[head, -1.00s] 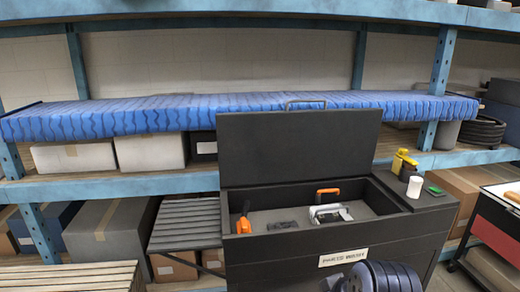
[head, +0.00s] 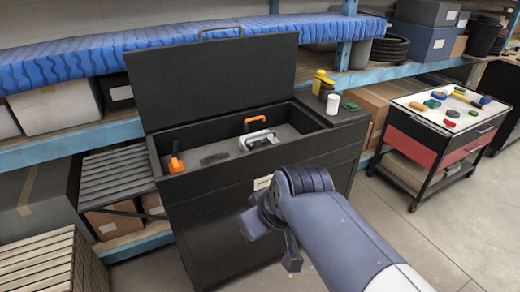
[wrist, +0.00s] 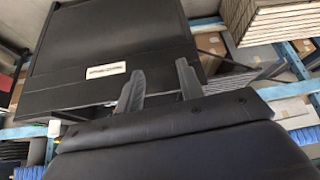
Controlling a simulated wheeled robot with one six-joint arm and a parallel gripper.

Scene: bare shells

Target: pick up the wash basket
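A black parts washer (head: 250,198) stands open with its lid (head: 215,80) raised. In its tub, a small silvery frame (head: 262,139) with an orange handle behind it looks like the wash basket; its outline is too small to be sure. An orange-handled item (head: 175,163) and a flat dark piece lie to its left in the tub. My gripper (head: 268,238) is outside the tub, in front of the washer's front panel and lower than the rim. In the wrist view, my gripper's two fingers (wrist: 161,68) are apart with nothing between them. The basket is not visible there.
A yellow bottle (head: 319,84), white cup (head: 333,104) and green item (head: 349,106) stand on the washer's right ledge. A red tool cart (head: 447,124) is at right. Slatted crates (head: 50,265) are at lower left. The floor between washer and cart is clear.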

